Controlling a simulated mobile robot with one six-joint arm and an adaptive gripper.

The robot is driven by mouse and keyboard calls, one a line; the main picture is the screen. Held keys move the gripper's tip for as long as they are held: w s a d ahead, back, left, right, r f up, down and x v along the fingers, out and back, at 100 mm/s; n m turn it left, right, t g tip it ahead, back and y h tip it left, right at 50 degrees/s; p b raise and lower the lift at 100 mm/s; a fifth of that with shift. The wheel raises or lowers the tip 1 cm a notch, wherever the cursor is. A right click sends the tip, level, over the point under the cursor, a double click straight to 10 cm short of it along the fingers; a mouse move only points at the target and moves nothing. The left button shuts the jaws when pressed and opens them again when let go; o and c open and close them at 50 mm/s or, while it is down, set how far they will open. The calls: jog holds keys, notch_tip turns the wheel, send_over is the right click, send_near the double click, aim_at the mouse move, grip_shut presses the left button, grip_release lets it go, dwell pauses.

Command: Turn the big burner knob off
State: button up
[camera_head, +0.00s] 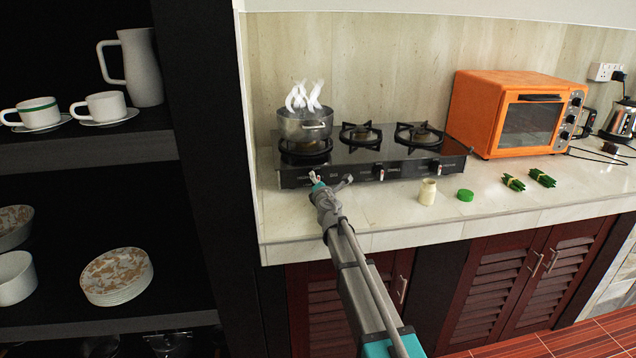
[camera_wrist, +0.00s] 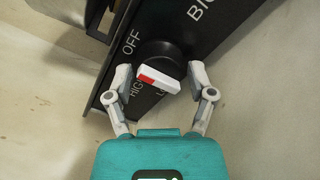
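The big burner knob (camera_wrist: 165,79) is a black round knob with a white bar and a red end, on the stove's black front panel beside the lettering BIG. The red end points left in the wrist view, close to the HIGH mark and below OFF. My gripper (camera_wrist: 160,76) is open, one finger on each side of the knob, with small gaps and no clear contact. In the head view my gripper (camera_head: 331,184) is at the left end of the stove (camera_head: 350,167) and partly hides this knob. A steaming pot (camera_head: 304,125) sits on the left burner.
Two more knobs (camera_head: 379,171) are farther right on the panel. A small jar (camera_head: 428,191), a green lid (camera_head: 465,195) and green bundles (camera_head: 541,177) lie on the counter. An orange oven (camera_head: 480,110) stands right. Dark shelves (camera_head: 90,150) with dishes are at left.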

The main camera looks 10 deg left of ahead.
jog(key=shift+o, duration=0.3)
jog(key=shift+s, duration=0.1)
jog(key=v, duration=1.2)
dwell(0.5)
